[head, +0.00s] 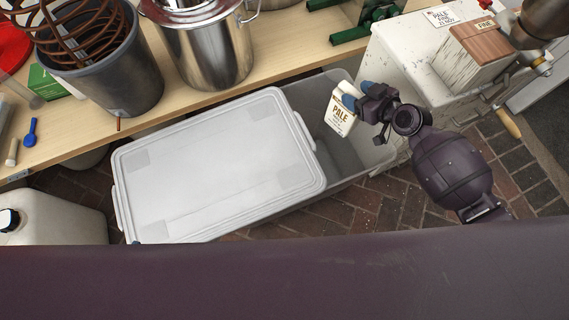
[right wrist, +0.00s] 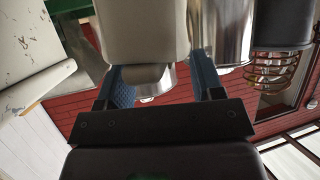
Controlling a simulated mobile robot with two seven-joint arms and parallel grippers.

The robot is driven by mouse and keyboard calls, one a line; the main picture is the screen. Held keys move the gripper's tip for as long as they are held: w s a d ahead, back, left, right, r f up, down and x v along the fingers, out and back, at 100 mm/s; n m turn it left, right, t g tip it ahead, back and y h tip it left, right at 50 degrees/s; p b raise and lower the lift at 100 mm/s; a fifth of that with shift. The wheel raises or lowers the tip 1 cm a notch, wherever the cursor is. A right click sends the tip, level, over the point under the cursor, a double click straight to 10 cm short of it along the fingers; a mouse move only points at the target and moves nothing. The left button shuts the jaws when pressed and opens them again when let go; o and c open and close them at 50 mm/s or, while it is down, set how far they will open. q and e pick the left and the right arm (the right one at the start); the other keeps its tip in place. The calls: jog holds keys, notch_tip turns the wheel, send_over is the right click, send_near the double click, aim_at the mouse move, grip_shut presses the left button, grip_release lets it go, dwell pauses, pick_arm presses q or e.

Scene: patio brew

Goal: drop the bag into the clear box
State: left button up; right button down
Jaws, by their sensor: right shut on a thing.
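The bag (head: 341,114) is small and white with a tan top and the word PALE. My right gripper (head: 358,98) is shut on its top and holds it upright over the open right end of the clear box (head: 365,163). In the right wrist view the bag (right wrist: 140,30) shows as a pale block between the two blue fingers (right wrist: 165,85). A whitish lid (head: 215,165) lies over the left and middle part of the box, leaving the right end uncovered. The box stands on the brick floor.
A wooden bench (head: 290,45) runs along the back, with a steel pot (head: 210,45) and a grey bucket (head: 115,75) holding a copper coil. A worn white cabinet (head: 400,50) with a grain mill (head: 485,45) stands right of the box. A white jug (head: 60,222) is at left.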

notch_tip(320, 180, down, 3)
jog(key=shift+s+r+b, duration=0.1)
jog(key=shift+r+b, duration=0.05)
jog(key=shift+b, duration=0.35)
jog(key=shift+f, duration=0.4)
pick_arm(q)
jog(key=shift+w+d+r+m+b, duration=0.2)
jog(key=shift+w+d+m+b, duration=0.2)
jog(key=shift+w+b, duration=0.25)
pick_arm(e)
jog(key=shift+f, duration=0.4)
